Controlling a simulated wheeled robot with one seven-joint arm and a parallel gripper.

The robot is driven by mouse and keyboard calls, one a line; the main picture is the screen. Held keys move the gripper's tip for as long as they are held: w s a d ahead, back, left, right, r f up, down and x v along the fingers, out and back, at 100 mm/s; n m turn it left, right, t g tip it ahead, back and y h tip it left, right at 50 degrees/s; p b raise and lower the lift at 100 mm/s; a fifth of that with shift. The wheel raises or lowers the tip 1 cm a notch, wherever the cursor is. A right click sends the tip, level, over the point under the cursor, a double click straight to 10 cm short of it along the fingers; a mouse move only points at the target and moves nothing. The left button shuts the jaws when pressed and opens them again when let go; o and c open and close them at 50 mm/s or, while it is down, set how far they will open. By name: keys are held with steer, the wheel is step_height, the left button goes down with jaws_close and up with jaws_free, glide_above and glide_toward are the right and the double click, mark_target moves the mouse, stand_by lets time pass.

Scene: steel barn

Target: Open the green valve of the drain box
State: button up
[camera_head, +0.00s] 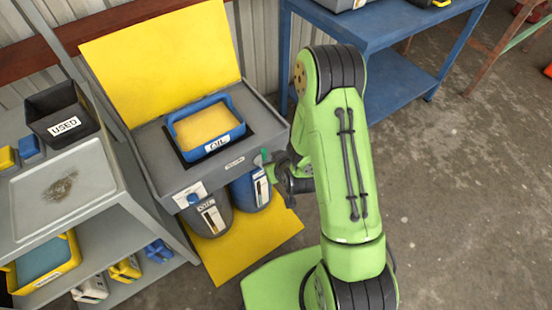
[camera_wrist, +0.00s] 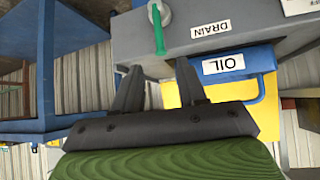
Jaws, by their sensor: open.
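The drain box (camera_head: 168,158) is grey, with a blue tray (camera_head: 178,128) labelled OIL and holding yellow liquid set in its top. The green valve (camera_head: 264,156) shows as a small lever at the box's right front, partly hidden by my gripper. In the wrist view the green valve (camera_wrist: 158,32) hangs from a round grey hub, left of the DRAIN label (camera_wrist: 210,29). My gripper (camera_wrist: 159,67) is open and empty, its fingertips just below the lever's tip in that view. In the head view my gripper (camera_head: 279,177) is at the box's right front; contact cannot be told.
A blue and a grey container (camera_head: 212,216) stand below the box on a yellow mat (camera_head: 255,240). A grey shelf (camera_head: 112,150) with a USED bin (camera_head: 62,112) stands left. A blue table (camera_head: 385,45) stands behind my arm.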

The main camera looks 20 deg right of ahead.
steer(key=shift+p+v, duration=0.95)
steer(key=shift+v, duration=0.05)
steer(key=shift+w, duration=0.15)
step_height(320, 180, up, 20)
steer(key=s+g+p, duration=0.1)
steer(key=s+p, duration=0.1)
steer(key=s+r+g+p, duration=0.1)
steer(key=s+r, duration=0.5)
steer(key=s, duration=0.3)
steer(key=s+d+r+m+g+h+p, duration=0.1)
steer(key=s+r, duration=0.6)
steer(key=s, duration=0.3)
steer(key=shift+d, duration=0.15)
